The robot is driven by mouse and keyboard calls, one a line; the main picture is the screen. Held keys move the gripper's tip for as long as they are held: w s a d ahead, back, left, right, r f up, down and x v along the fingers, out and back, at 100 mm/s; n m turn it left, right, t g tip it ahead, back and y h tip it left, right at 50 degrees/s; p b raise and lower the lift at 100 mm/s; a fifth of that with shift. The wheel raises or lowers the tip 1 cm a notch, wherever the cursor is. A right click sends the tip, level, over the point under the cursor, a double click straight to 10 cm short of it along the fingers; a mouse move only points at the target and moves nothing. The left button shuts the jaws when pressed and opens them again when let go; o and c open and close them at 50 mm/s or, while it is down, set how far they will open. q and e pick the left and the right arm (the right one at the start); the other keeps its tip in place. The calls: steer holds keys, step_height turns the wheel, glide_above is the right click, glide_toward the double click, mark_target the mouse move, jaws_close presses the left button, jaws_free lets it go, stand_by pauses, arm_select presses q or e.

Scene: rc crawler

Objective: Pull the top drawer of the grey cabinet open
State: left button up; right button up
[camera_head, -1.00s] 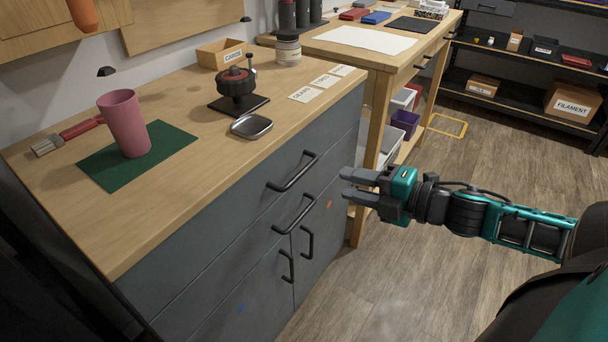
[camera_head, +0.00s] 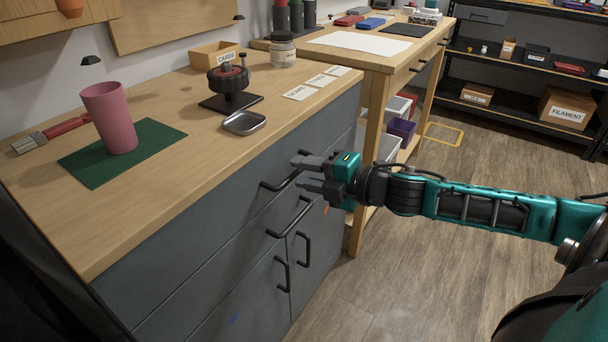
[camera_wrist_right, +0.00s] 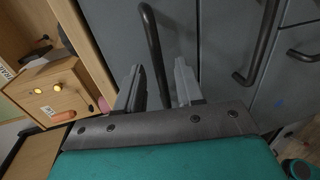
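The grey cabinet (camera_head: 190,262) stands under a wooden worktop. Its top drawer (camera_head: 215,222) sits flush with the front, so it is shut. The top drawer's dark bar handle (camera_head: 274,186) is partly hidden behind my right gripper (camera_head: 297,173). The gripper reaches in from the right, its two fingers apart at the handle's right part. In the right wrist view the handle (camera_wrist_right: 152,45) runs into the gap between the open fingers (camera_wrist_right: 158,88). I see space between bar and fingers; contact cannot be told. My left gripper is not in view.
A second drawer handle (camera_head: 290,220) and two door handles, one at the right (camera_head: 306,248), lie below. A pink cup (camera_head: 110,118), a metal tray (camera_head: 244,122) and a black device (camera_head: 229,85) stand on the worktop. Floor in front is clear.

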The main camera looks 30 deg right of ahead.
steer(key=shift+w+a+f, duration=0.1)
steer(key=shift+w, duration=0.25)
jaws_close()
stand_by(0.3)
stand_by(0.4)
